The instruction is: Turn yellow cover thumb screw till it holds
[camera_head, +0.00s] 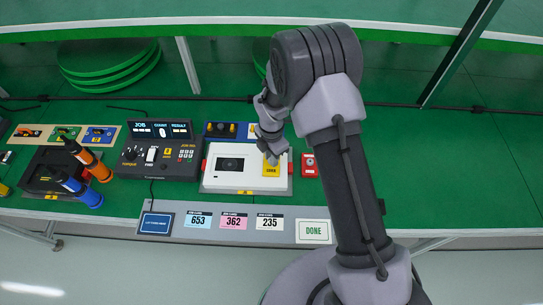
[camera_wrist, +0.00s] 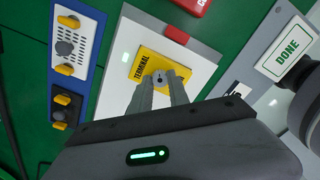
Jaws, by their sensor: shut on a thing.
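The yellow cover, marked TERMINAL (camera_wrist: 146,62), lies on the white housing (camera_wrist: 122,80) and fills part of its right side in the head view (camera_head: 271,170). My gripper (camera_wrist: 160,78) is over the middle of the cover, its two fingers shut on a small grey thumb screw (camera_wrist: 160,77), which shows only partly between the fingertips. In the head view my gripper (camera_head: 271,156) reaches down onto the yellow cover, and the thumb screw is hidden there.
A blue-edged holder (camera_wrist: 95,42) with yellow and dark knobs stands beside the housing. A red box (camera_head: 310,165) sits close on the right. A control console (camera_head: 157,155) is to the left. Number cards and a DONE card (camera_head: 314,231) line the front edge.

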